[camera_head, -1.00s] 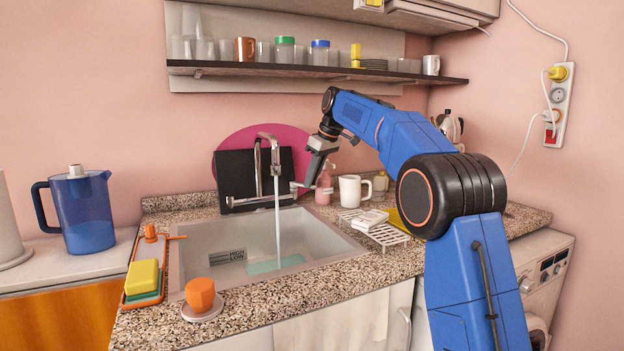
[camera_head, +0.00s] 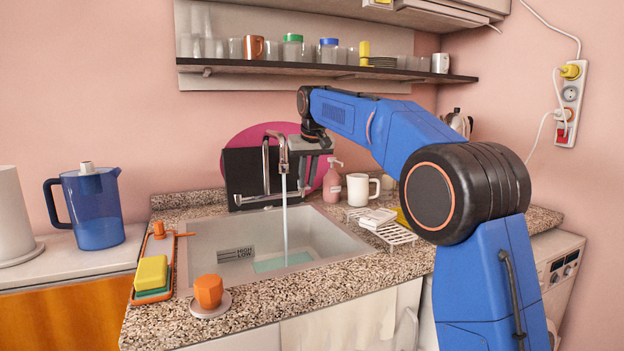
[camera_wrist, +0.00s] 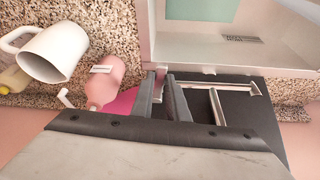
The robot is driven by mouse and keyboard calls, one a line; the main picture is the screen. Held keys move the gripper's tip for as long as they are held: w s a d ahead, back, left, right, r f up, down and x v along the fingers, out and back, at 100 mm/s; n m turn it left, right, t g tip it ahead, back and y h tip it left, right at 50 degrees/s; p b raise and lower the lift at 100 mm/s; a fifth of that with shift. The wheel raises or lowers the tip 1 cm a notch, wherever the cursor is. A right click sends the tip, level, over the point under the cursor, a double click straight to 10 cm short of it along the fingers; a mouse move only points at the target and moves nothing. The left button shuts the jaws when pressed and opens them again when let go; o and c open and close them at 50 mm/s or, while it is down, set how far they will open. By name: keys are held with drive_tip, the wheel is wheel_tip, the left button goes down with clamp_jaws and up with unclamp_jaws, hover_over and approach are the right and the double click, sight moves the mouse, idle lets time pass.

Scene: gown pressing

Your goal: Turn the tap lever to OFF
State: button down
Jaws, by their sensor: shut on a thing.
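The metal tap (camera_head: 267,163) stands at the back of the sink, and a stream of water (camera_head: 285,222) runs from its spout into the basin. A horizontal metal bar (camera_head: 262,199) runs along the tap's base; it also shows in the wrist view (camera_wrist: 228,87). My gripper (camera_head: 304,190) is just right of the spout, pointing down, at the right end of this bar. In the wrist view my gripper (camera_wrist: 162,80) is shut on the tap lever, which is mostly hidden between the fingers. Its exact angle cannot be told.
A pink soap bottle (camera_head: 332,183) and a white mug (camera_head: 359,190) stand close right of my gripper. A black board (camera_head: 243,172) and a magenta round tray (camera_head: 240,146) lean behind the tap. The sink (camera_head: 203,240) lies in front. A shelf (camera_head: 300,70) hangs above.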

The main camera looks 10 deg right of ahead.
drive_tip(key=shift+a+m+h, duration=0.4)
drive_tip(key=shift+a+m, duration=0.35)
drive_tip(key=shift+m, duration=0.35)
drive_tip(key=c, duration=1.7)
unclamp_jaws()
